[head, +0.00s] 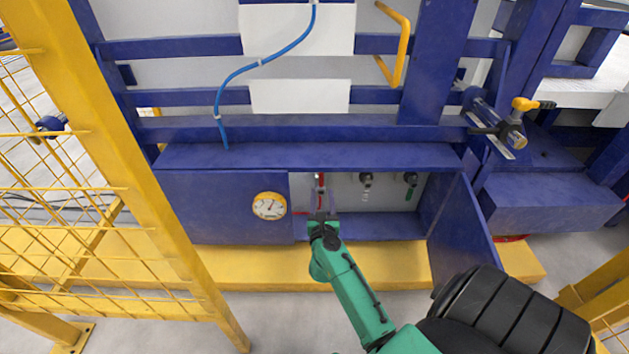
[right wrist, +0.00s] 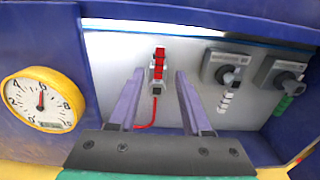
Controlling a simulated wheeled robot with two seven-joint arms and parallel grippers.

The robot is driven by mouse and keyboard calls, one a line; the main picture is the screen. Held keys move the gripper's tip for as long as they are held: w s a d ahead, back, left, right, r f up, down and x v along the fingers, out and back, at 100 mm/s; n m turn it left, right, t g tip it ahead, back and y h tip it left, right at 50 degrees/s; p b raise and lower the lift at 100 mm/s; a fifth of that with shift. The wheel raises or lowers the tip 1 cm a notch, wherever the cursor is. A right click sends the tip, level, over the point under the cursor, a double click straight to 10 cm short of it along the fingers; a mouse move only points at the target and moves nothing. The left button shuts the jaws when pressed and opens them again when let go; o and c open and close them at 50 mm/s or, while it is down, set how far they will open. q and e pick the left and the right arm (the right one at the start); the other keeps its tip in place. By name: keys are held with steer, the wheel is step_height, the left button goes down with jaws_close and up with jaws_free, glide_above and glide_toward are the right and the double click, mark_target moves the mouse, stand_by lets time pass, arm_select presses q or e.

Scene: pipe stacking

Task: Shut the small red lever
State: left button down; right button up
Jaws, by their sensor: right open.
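The small red lever (head: 320,180) is upright on the pale back panel inside the open blue cabinet. In the right wrist view the red lever (right wrist: 158,64) shows above a small dark fitting, with a thin red line running down from it. My right gripper (head: 322,200) reaches into the cabinet opening just below the lever. In the right wrist view my right gripper (right wrist: 159,82) is open, with one finger to each side of the lever in the picture; contact cannot be made out. My left gripper is not in view.
A yellow gauge (head: 269,206) sits on the cabinet front, left of the opening. Two dark valves (head: 366,179) (head: 410,179) with white and green parts are to the lever's right. The blue door (head: 463,222) stands open at right. A yellow mesh fence (head: 60,215) is at left.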

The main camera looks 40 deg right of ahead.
mark_target(321, 180)
steer(key=b+x, duration=0.1)
steer(key=x, duration=0.6)
steer(key=shift+w+d+f+b, duration=0.1)
steer(key=shift+w+d+b, duration=0.1)
steer(key=shift+w+b, duration=0.1)
steer(key=shift+w+d, duration=0.2)
steer(key=shift+w, duration=0.05)
steer(key=shift+c, duration=0.3)
jaws_close()
stand_by(0.4)
